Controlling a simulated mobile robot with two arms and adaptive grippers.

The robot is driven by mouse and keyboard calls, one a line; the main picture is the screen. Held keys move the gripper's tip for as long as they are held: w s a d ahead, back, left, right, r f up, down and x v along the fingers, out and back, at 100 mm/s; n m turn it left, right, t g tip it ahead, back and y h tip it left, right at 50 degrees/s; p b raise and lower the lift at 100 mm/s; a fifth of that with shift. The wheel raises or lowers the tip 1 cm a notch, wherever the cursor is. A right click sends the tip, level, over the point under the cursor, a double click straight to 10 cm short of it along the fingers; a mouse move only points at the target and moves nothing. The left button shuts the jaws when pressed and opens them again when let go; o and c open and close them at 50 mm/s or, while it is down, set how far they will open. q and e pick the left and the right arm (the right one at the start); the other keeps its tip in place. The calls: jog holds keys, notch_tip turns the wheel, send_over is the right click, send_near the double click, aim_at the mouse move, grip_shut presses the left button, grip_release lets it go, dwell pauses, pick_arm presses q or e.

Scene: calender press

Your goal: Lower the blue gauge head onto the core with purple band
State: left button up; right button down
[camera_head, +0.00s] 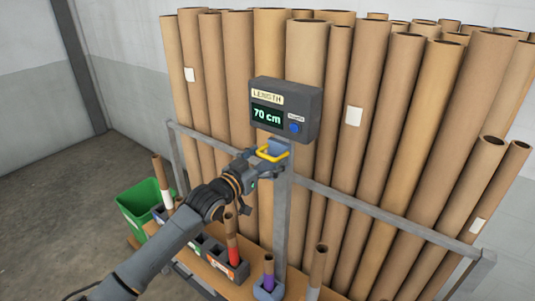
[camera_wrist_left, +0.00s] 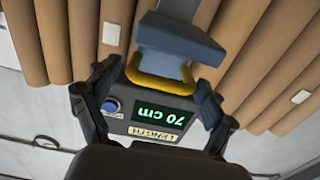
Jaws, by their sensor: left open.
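The blue-grey gauge head (camera_head: 281,145) with its yellow handle (camera_head: 272,154) sits on the upright post, just below the length display. In the left wrist view the gauge head (camera_wrist_left: 180,38) is at the top centre, with the yellow handle (camera_wrist_left: 160,86) below it. My left gripper (camera_head: 258,162) is at the handle. In the wrist view its open fingers (camera_wrist_left: 155,92) stand on either side of the handle, with gaps visible. The core with purple band (camera_head: 269,266) stands upright in a holder at the bottom centre, well below the gauge head. My right gripper is not in view.
The display box (camera_head: 285,108) reads 70 cm and has a blue button. Tall cardboard tubes lean behind a grey rail (camera_head: 390,216). A red-banded core (camera_head: 233,245) and other short cores stand in holders on a wooden shelf. A green bin (camera_head: 143,205) is at left.

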pick_arm(q)
jog(key=shift+w, duration=0.1)
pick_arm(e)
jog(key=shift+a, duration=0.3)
